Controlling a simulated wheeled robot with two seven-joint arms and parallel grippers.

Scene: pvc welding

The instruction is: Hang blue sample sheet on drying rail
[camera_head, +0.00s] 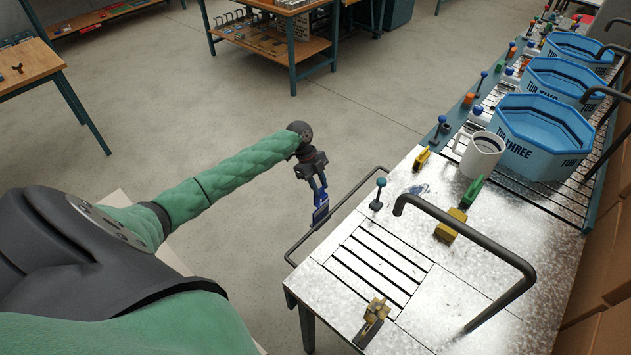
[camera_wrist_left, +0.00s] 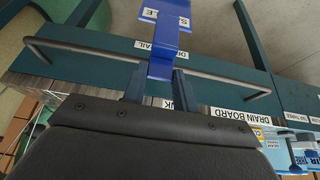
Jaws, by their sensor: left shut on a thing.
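The blue sample sheet (camera_head: 321,213) hangs from my left gripper (camera_head: 318,190), which is shut on it beside the bench's front edge. In the left wrist view the sheet (camera_wrist_left: 166,38) is a blue strip with a white label partly reading "S", held between the fingers (camera_wrist_left: 158,84). The drying rail (camera_head: 349,203) is a dark bent bar standing out from the bench edge. The sheet is close to it on the outer side; whether they touch I cannot tell. In the left wrist view the sheet crosses in front of the rail (camera_wrist_left: 228,80) and hides part of its label. My right gripper is out of view.
The metal bench (camera_head: 480,250) carries a white mug (camera_head: 481,154), blue tubs (camera_head: 541,137), a yellow block (camera_head: 450,225) and a bent pipe (camera_head: 467,240). A brass-coloured fitting (camera_head: 374,312) stands near the front corner. The floor left of the rail is clear.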

